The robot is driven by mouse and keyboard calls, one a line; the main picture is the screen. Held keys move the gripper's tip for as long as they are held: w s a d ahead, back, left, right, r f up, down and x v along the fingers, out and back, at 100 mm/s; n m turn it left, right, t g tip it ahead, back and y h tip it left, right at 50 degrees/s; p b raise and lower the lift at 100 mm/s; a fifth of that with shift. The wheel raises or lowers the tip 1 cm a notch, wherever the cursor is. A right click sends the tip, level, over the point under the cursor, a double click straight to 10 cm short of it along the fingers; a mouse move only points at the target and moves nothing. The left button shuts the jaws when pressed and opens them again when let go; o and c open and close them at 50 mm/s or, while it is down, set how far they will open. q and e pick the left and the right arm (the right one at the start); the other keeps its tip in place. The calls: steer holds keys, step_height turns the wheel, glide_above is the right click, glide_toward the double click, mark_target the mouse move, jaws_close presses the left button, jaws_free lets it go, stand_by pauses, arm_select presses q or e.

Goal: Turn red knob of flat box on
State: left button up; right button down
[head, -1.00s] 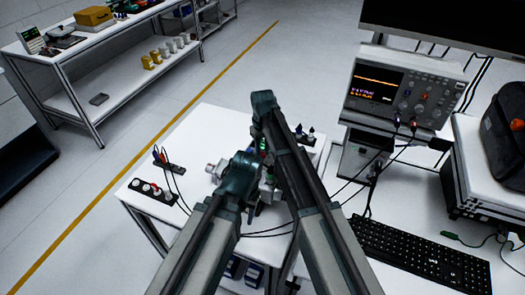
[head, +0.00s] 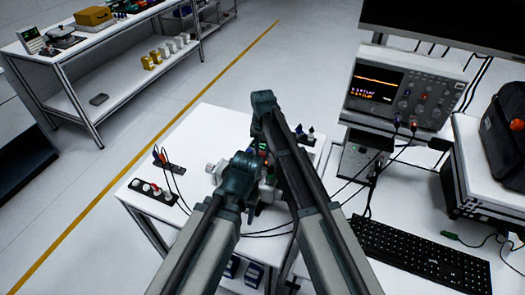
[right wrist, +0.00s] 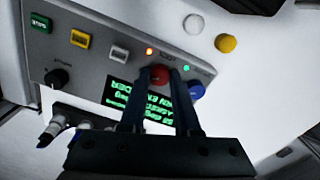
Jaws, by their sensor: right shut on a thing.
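In the right wrist view, the flat box (right wrist: 92,66) is grey, with a green-lit display (right wrist: 125,100) and a row of square buttons. Its red knob (right wrist: 159,74) sits between a lit red lamp (right wrist: 149,51) and a lit green lamp (right wrist: 186,68). My right gripper (right wrist: 160,82) is shut on the red knob, one dark finger on each side. The knob's pointer mark cannot be made out. In the head view, my arms hide most of the box and the right fingertips. My left arm reaches in beside it, but its fingers are too hidden to read.
On the box, a blue knob (right wrist: 196,89) lies close to the right finger and a black knob (right wrist: 55,78) at the left. A strip with round buttons (head: 153,191) lies on the white table. A keyboard (head: 420,256) and oscilloscope (head: 403,88) stand at the right. Cables cross the table.

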mark_target(263, 154)
stand_by(0.3)
steer(key=c, duration=0.6)
jaws_free()
arm_select(q)
step_height(263, 154, up, 14)
steer(key=p, duration=1.3)
steer(key=shift+p, duration=0.4)
arm_select(e)
step_height(263, 154, up, 14)
steer(key=shift+f, duration=0.1)
arm_select(q)
steer(key=shift+f, duration=0.1)
